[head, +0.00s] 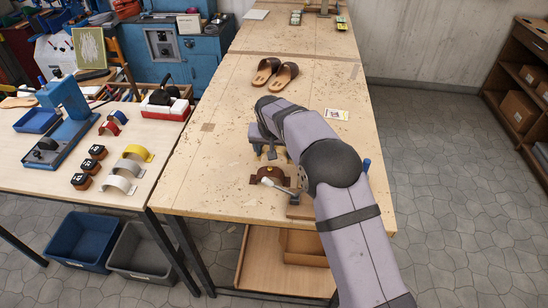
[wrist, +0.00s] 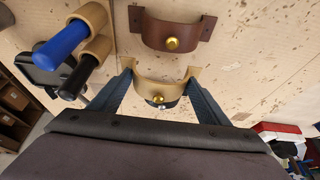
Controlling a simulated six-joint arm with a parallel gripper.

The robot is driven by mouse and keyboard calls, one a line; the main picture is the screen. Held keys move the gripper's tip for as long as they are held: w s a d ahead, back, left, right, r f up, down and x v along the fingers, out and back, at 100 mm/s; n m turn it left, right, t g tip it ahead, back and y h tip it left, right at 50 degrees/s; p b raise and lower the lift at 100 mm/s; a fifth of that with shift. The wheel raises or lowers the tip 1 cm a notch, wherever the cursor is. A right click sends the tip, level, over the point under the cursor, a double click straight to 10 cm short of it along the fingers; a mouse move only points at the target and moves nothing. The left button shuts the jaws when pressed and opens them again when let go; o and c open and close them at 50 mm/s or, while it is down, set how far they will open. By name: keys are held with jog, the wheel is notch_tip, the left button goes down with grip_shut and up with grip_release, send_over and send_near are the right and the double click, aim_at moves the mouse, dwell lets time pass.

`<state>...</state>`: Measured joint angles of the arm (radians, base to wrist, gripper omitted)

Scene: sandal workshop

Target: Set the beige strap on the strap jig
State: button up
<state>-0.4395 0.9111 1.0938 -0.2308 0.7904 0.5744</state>
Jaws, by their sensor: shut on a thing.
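My gripper (wrist: 162,84) is shut on the beige strap (wrist: 165,68), with a finger at each end of its arch. A small brass stud shows below the arch, between the fingers. A brown arched piece (wrist: 172,35) with side flanges and a brass stud lies just beyond the strap in the wrist view, apart from it. This brown piece also shows in the head view (head: 256,179), on the wooden bench; I cannot tell whether it is the strap jig. In the head view my arm hides the held strap.
Tools with blue (wrist: 62,45) and black (wrist: 75,82) handles stand at the wrist view's left. Sandals (head: 275,74) and a small card (head: 337,114) lie farther up the bench. The left table holds more arched straps (head: 138,153) and a blue press (head: 65,110). The bench's left front is clear.

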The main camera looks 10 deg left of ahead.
jog(key=shift+f+p, duration=0.75)
jog(key=shift+f, duration=1.15)
jog(key=shift+f, duration=0.15)
jog(key=o, duration=1)
jog(key=shift+r, duration=0.25)
jog(key=b+v, duration=0.4)
jog(key=v, duration=0.8)
